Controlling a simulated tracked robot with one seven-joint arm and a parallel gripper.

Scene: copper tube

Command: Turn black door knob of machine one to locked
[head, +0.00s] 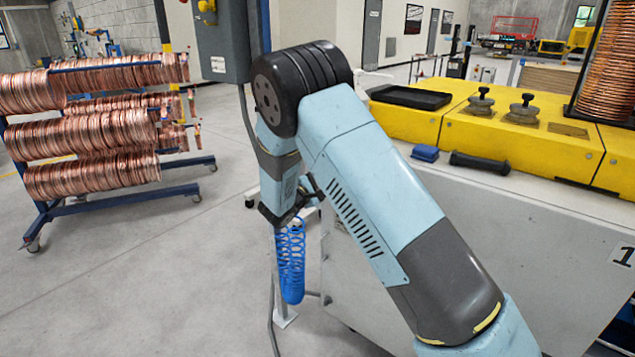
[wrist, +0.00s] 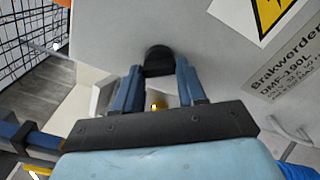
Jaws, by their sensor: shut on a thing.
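The black door knob (wrist: 157,54) shows in the wrist view against the pale panel of the machine (wrist: 215,50). My gripper (wrist: 158,76) is shut on it, with one blue finger on each side and only the dark end showing between and beyond them. Whether the knob stands at locked or unlocked cannot be told. In the head view my gripper (head: 288,206) is beside the machine's white left side, and the knob is hidden behind my arm. The machine bears a "1" label (head: 624,256) at the right.
Yellow housings (head: 520,135) with two dark knobs top the machine. A black tray (head: 410,97), a blue block (head: 425,153) and a black cylinder (head: 480,162) lie there. A blue coiled hose (head: 291,265) hangs below my gripper. A rack of copper coils (head: 90,150) stands left; floor between is clear.

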